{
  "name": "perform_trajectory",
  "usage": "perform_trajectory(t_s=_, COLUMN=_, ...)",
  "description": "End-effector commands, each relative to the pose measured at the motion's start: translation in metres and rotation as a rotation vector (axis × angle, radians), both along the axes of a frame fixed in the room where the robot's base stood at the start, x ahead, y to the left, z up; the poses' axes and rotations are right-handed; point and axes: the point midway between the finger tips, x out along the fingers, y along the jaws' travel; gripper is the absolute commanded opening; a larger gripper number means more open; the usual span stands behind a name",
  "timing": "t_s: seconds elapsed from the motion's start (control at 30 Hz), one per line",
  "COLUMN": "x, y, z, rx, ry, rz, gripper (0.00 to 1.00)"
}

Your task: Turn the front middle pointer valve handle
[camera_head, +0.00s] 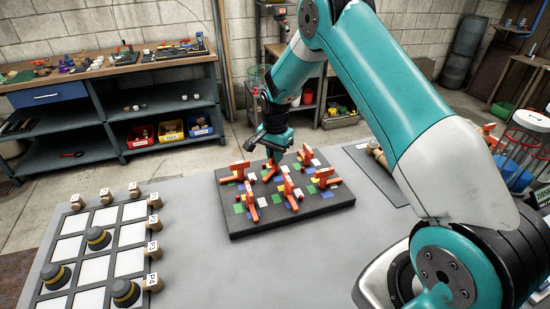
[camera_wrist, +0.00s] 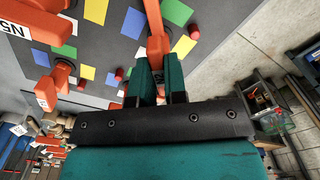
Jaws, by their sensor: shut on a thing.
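A dark board (camera_head: 240,228) on the grey table carries several orange pointer valve handles in two rows. My gripper (camera_head: 273,158) is down at the far side of the board, at the middle handle (camera_head: 269,174) of the row farthest from the head camera. In the wrist view, my two teal fingers (camera_wrist: 158,82) are shut on this orange handle (camera_wrist: 156,42), one on each side. Its gripped end is partly hidden between the fingers. The middle handle of the nearer row (camera_head: 289,188) stands free of the gripper.
Other orange handles stand close by, such as the left one (camera_head: 237,173) and the right one (camera_head: 325,178). Coloured squares and small pegs lie between them. A white-squared grid (camera_head: 68,248) with black-and-yellow knobs is at left. Bare table lies in front of the board.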

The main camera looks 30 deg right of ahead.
Motion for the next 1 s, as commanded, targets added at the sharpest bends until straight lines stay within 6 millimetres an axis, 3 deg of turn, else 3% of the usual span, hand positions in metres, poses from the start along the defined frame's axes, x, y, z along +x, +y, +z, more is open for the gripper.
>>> perform_trajectory(t_s=0.6, x=0.0008, y=0.0, z=0.0001, rx=-0.001, ry=-0.003, rz=0.573, gripper=0.0)
perform_trajectory(t_s=1.0, x=0.0008, y=0.0, z=0.0012, rx=-0.001, ry=-0.003, rz=0.825, gripper=0.0)
